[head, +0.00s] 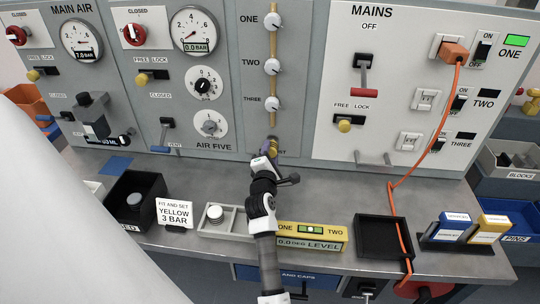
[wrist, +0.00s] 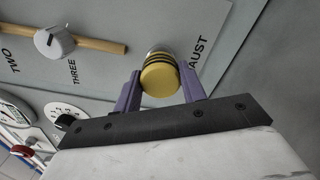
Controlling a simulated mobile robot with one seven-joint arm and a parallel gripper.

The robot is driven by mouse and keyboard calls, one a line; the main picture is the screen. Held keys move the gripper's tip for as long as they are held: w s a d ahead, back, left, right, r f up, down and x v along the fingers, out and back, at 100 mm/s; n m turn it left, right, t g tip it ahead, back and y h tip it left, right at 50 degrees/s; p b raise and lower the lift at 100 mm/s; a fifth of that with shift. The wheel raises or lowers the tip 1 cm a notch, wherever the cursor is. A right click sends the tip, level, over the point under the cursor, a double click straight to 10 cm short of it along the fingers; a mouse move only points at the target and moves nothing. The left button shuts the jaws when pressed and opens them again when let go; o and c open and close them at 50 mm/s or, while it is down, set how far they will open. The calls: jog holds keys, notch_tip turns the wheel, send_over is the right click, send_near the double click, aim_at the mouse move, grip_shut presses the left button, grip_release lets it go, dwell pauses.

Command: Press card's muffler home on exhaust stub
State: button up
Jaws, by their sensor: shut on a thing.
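The card (head: 174,213) stands on the bench and reads "FIT AND SET YELLOW 3 BAR". The yellow muffler (wrist: 160,82), with dark bands, is between the purple fingers of my gripper (wrist: 164,90), which is shut on it. In the head view the muffler (head: 272,146) is at the panel's lower edge, above my gripper (head: 269,154). In the wrist view the silver exhaust stub (wrist: 158,51) shows just behind the muffler, beside the partly covered EXHAUST label. They look in line, but I cannot tell how far the muffler is seated.
A divided tray (head: 240,222) holds a pale round part. A black bin (head: 150,188) stands at left. A yellow level (head: 312,236) lies near my arm. An empty black tray (head: 383,238) is at right, crossed by an orange cord (head: 426,150). Knobs (head: 272,103) sit above the muffler.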

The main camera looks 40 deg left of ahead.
jog(key=shift+x, duration=1.05)
jog(key=o, duration=0.9)
jog(key=shift+o, duration=0.2)
jog(key=shift+s+d+f, duration=0.1)
jog(key=shift+s+d, duration=0.2)
jog(key=shift+s, duration=0.15)
jog(key=b+v, duration=0.3)
jog(key=v, duration=0.9)
jog(key=shift+s+d, duration=0.15)
jog(key=shift+s, duration=0.2)
